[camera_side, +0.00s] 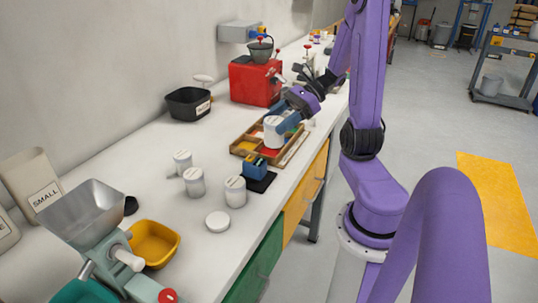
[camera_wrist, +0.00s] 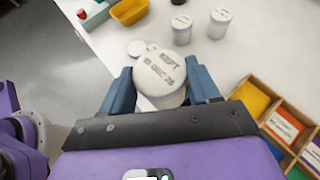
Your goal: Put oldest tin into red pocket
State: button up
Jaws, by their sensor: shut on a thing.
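My gripper (camera_side: 284,122) is shut on a white tin (camera_side: 272,131), which also shows between the fingers in the wrist view (camera_wrist: 160,82). Its lid faces the wrist camera and bears dark print, partly readable as "SEPT" and a date. In the side view the tin appears in front of the wooden tray (camera_side: 237,141); its exact height is unclear. In the wrist view the tray lies to the right, with a yellow pocket (camera_wrist: 250,98) and a red pocket (camera_wrist: 284,126) holding a white card.
A blue block (camera_side: 256,167) on a black pad sits before the tray. A loose white lid (camera_side: 217,221) lies near the bench edge. A yellow bowl (camera_side: 153,243), a grinder with hopper (camera_side: 84,210), a black bin (camera_side: 188,103) and a red machine (camera_side: 254,82) stand around.

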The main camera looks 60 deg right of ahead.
jog(key=s+d, duration=0.3)
jog(key=s, duration=0.1)
jog(key=shift+m, duration=0.3)
jog(key=shift+w+d+f, duration=1.4)
jog(key=shift+w+f, duration=0.45)
jog(key=shift+f, duration=0.25)
jog(key=shift+w+d+f, duration=1.35)
jog(key=shift+w+f, duration=0.55)
jog(key=shift+f, duration=0.15)
jog(key=shift+w+d+f, duration=1.4)
jog(key=shift+w+f, duration=0.45)
jog(key=shift+f, duration=0.25)
jog(key=shift+f, duration=0.15)
jog(key=o, duration=1.1)
jog(key=shift+o, duration=0.2)
